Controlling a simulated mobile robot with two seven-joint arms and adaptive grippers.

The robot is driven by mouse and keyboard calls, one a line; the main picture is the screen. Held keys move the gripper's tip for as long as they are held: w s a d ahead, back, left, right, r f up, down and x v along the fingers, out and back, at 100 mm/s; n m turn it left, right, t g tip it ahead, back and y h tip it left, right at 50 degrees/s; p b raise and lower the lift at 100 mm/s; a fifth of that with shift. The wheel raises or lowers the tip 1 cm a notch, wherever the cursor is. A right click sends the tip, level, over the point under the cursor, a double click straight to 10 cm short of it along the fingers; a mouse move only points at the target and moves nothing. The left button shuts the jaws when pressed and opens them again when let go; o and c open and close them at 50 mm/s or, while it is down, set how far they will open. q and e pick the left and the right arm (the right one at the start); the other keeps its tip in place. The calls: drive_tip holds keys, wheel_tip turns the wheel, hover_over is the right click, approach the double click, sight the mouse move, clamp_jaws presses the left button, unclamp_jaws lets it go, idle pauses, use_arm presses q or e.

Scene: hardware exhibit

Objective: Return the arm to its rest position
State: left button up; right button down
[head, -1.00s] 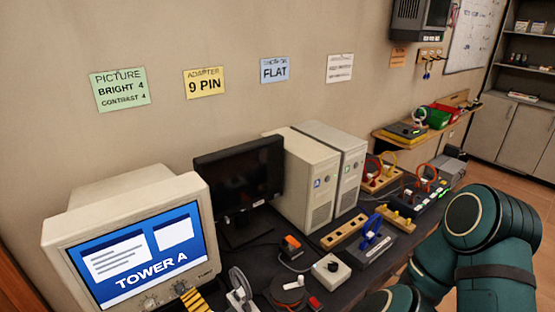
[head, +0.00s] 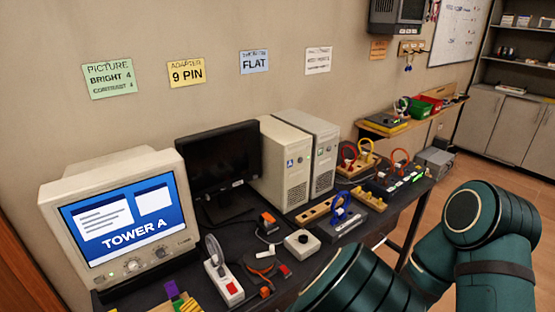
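My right arm (head: 480,240) shows as dark green links at the lower right of the head view, bent in front of the table's right part. Its gripper is outside the picture. My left arm and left gripper are not in view. The black table (head: 405,205) runs along the wall with the exhibit hardware on it. A CRT monitor (head: 108,168) at the left shows a blue screen reading "TOWER A".
A dark flat monitor (head: 222,160) and two beige towers (head: 283,165) stand at the back. A white switch box (head: 302,242), a red-and-white power strip (head: 224,284) and a blue-handled device (head: 341,212) lie in front. Open floor (head: 450,180) shows at right.

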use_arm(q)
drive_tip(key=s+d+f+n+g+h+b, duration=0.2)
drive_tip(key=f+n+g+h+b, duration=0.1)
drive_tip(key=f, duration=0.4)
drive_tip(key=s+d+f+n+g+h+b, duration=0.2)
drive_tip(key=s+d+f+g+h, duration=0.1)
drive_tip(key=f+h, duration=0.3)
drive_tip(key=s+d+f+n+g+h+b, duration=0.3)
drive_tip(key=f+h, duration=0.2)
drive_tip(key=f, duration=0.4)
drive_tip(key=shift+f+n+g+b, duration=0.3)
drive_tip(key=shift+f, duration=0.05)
use_arm(e)
wheel_tip(320, 180, down, 9)
drive_tip(key=s, duration=0.2)
drive_tip(key=shift+a+g, duration=0.3)
drive_tip(key=shift+g, duration=0.1)
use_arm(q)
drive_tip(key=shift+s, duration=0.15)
use_arm(e)
drive_tip(key=shift+f, duration=0.1)
drive_tip(key=shift+w+a, duration=0.1)
idle(0.5)
